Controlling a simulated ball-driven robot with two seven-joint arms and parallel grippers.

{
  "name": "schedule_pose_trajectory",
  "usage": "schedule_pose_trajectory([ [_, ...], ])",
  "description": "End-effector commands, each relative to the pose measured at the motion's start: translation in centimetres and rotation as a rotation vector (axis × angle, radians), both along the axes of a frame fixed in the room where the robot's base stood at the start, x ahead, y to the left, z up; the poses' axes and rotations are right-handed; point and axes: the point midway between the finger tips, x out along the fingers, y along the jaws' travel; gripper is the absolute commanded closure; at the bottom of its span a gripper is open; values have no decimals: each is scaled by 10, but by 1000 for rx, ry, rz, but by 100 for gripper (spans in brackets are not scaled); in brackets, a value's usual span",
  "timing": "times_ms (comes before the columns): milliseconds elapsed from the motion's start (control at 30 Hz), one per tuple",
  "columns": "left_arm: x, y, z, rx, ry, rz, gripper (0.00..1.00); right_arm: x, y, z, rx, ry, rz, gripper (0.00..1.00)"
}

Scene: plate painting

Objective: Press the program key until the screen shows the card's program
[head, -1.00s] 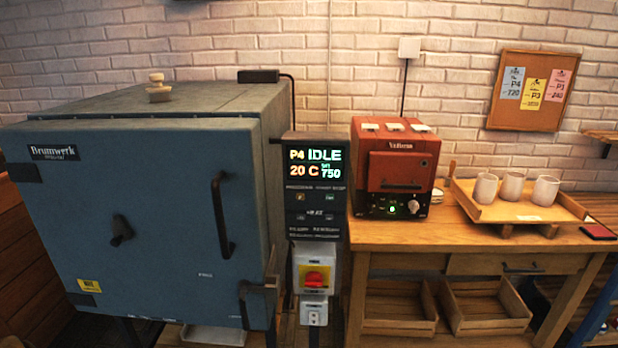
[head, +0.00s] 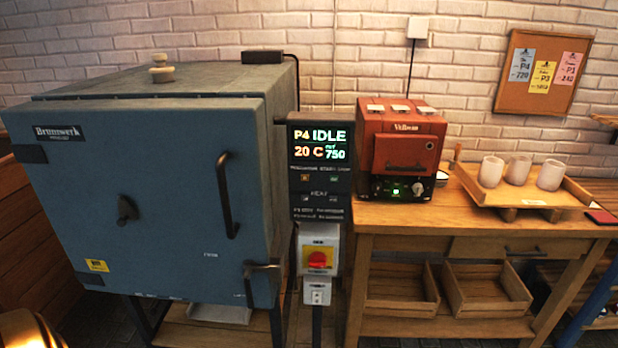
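The kiln controller (head: 320,170) stands on a post at the right side of the big blue kiln (head: 140,200). Its screen (head: 320,144) reads P4, IDLE, 20 C and set 750. Small keys (head: 306,178) sit below the screen; their labels are too small to read surely. Three cards hang on the cork board (head: 543,72): a blue one (head: 522,66) reading P4 and 720, a yellow one (head: 542,76) reading P3, and a pink one (head: 568,68) that seems to read P3 and 240. Neither gripper is in view.
A small red kiln (head: 402,150) and a wooden tray (head: 520,195) with three white cups stand on the wooden table (head: 420,215). A red and yellow switch (head: 318,258) sits below the controller. A shiny rounded object (head: 28,330) shows at the lower left corner.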

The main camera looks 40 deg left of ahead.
Motion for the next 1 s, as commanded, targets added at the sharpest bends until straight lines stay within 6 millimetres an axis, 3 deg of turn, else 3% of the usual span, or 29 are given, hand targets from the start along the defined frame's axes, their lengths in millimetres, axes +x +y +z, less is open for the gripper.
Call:
schedule_pose_trajectory([
  [433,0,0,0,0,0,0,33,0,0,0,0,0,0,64],
  [467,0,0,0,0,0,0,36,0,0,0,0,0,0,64],
  [700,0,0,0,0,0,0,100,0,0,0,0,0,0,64],
  [1000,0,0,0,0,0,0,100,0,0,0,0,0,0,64],
])
